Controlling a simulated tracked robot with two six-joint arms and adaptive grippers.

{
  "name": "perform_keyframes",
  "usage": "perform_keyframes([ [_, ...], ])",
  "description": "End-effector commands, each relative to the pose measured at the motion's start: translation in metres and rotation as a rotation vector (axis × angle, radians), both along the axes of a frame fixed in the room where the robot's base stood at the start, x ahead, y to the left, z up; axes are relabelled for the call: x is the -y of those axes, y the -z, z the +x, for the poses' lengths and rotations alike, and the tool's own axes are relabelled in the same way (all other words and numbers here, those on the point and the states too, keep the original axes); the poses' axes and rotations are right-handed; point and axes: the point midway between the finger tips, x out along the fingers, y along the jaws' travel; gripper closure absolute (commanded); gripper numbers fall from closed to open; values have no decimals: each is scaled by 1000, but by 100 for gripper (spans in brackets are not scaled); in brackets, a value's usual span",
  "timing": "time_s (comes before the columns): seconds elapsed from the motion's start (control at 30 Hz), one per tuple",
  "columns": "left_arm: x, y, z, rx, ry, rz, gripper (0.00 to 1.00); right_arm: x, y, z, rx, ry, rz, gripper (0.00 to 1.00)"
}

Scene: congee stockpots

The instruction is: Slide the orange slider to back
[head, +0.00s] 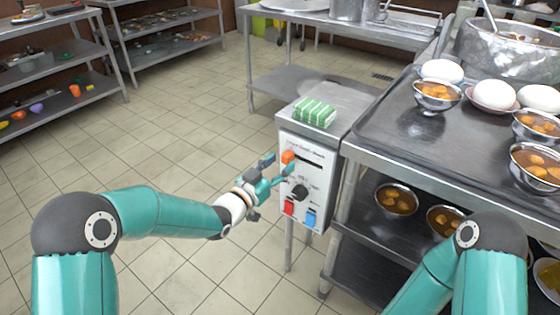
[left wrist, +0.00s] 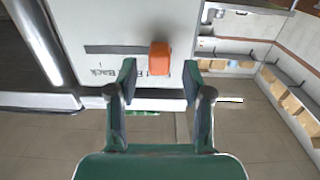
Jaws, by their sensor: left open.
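The orange slider (head: 288,157) sits in a dark slot near the top of the white control panel (head: 310,150). In the left wrist view the orange slider (left wrist: 160,58) is at the right part of the slot, away from the word "Back" at the left. My left gripper (head: 277,170) is open and empty in front of the panel. In the left wrist view its fingertips (left wrist: 160,72) stand either side of the slider, with gaps on both sides. My right gripper is out of view.
Below the slider are a black knob (head: 300,193), a red switch (head: 289,208) and a blue switch (head: 310,217). Green-and-white blocks (head: 314,112) lie on the box top. A steel table (head: 400,130) with bowls stands close at right. Floor at left is clear.

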Motion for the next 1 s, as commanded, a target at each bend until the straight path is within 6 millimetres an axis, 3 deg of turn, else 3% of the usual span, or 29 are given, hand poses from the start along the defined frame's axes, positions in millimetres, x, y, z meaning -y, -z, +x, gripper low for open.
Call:
perform_keyframes([
  [0.2, 14, 0, 19, 0, 0, 0, 50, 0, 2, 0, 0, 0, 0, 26],
  [0.57, 16, 0, 24, -1, -1, 0, 50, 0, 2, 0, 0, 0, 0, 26],
  [0.87, 16, 0, 23, -1, -2, 0, 97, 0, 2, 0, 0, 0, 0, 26],
  [1.0, 15, 0, 23, -1, -3, 0, 100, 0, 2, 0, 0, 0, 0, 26],
])
